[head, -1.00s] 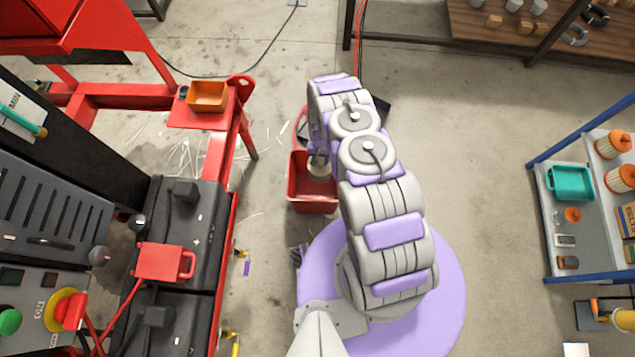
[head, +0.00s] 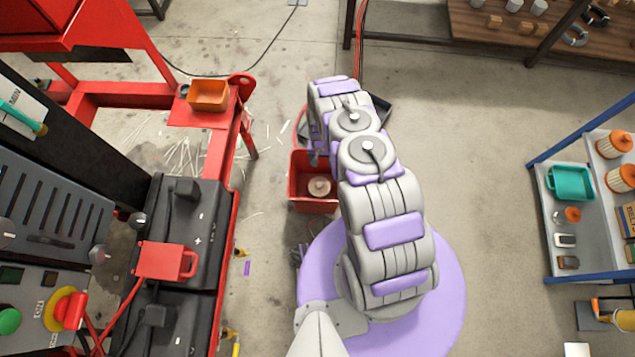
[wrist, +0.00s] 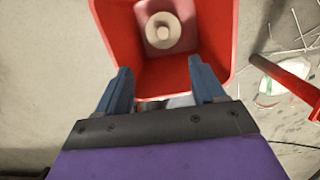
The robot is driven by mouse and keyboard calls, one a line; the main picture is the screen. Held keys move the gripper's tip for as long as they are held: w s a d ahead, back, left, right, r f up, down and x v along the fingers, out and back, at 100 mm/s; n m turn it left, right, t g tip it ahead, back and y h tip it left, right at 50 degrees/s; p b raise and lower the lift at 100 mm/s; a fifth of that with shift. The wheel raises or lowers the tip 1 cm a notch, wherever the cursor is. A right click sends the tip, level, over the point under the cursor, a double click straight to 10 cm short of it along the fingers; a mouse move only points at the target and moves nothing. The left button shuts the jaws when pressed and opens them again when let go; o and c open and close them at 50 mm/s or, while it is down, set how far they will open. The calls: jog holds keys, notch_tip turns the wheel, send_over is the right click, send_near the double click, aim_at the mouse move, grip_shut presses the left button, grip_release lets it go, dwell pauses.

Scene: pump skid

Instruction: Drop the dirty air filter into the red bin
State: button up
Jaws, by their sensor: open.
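The red bin (head: 314,205) stands on the floor just left of my arm in the head view. It also shows at the top of the wrist view (wrist: 216,78). The dirty air filter (head: 319,186), a round tan-grey piece with a raised centre, lies inside the bin. In the wrist view the filter (wrist: 162,31) sits inside the bin, beyond my fingertips and apart from them. My gripper (wrist: 165,75) is over the near edge of the bin, its two blue fingers spread with nothing between them. In the head view my arm mostly hides the gripper.
A red skid frame with an orange tray (head: 208,95) stands to the left. A blue-framed shelf (head: 590,200) with orange filters and a teal tray (head: 571,183) is at right. Open floor lies between the arm and shelf. A cable crosses the floor behind.

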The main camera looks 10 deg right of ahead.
notch_tip(320, 180, up, 17)
jog(key=w+p, duration=0.2)
jog(key=p, duration=0.2)
jog(key=shift+d, duration=0.35)
jog(key=shift+w+r, duration=0.1)
jog(key=s+a+r+n, duration=0.1)
jog(key=s+r, duration=0.2)
jog(key=r, duration=0.9)
jog(key=s+r, duration=0.3)
jog(key=r, duration=0.9)
jog(key=s+a+r+n, duration=0.1)
jog(key=s+r, duration=0.2)
jog(key=r, duration=0.9)
jog(key=s+r, duration=0.5)
jog(key=s, duration=0.4)
jog(key=s+d+r+n, duration=0.1)
jog(key=s+r, duration=0.4)
jog(key=s, duration=0.4)
jog(key=s+r, duration=0.5)
jog(key=s, duration=0.4)
jog(key=shift+s+d+n, duration=0.15)
jog(key=shift+s+n, duration=0.15)
jog(key=shift+s, duration=0.05)
